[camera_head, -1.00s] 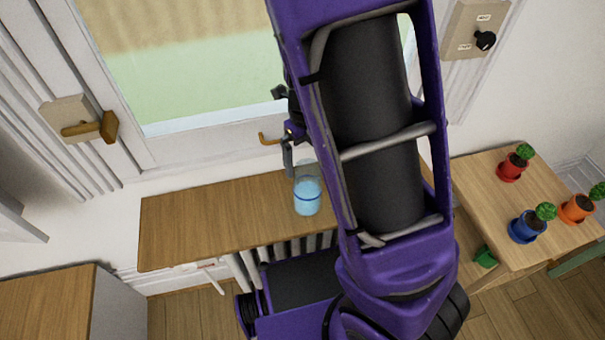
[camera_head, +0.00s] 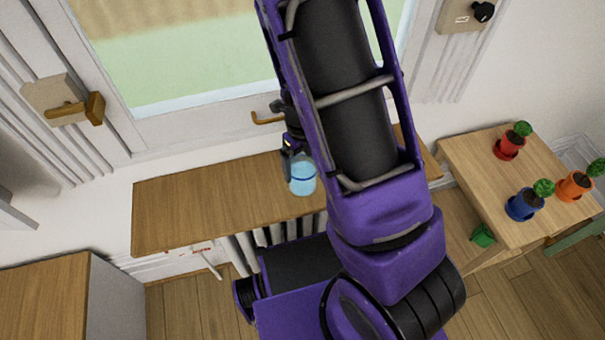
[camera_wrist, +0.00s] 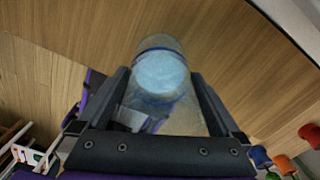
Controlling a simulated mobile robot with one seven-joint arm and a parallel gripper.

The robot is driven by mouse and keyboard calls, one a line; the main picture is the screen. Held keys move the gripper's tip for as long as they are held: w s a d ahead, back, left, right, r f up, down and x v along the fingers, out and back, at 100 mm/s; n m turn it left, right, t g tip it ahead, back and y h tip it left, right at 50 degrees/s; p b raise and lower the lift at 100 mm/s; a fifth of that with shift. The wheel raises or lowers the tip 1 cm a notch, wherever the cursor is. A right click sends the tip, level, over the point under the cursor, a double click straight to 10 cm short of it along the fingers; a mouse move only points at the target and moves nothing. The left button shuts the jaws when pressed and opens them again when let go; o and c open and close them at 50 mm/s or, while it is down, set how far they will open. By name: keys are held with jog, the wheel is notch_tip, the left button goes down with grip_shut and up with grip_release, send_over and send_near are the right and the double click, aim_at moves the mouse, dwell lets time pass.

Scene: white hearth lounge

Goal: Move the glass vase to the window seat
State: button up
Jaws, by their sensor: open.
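The glass vase (camera_head: 303,182) is clear with pale blue contents and a blue band. It stands upright on the wooden window seat (camera_head: 195,212), close to its front edge. My gripper (camera_head: 288,166) is at the vase's upper left in the head view, partly hidden behind my arm. In the wrist view, my gripper (camera_wrist: 160,76) is open, with one finger on each side of the vase (camera_wrist: 162,72). Whether either finger touches the glass cannot be told.
A window with a brass handle (camera_head: 268,119) is behind the seat. A side table (camera_head: 480,185) at right holds red, blue and orange potted cacti. A wooden-topped cabinet (camera_head: 45,298) is at lower left. The left part of the seat is bare.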

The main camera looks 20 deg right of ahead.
grip_shut()
jog(key=shift+r, duration=0.1)
jog(key=shift+r, duration=0.1)
dwell(0.3)
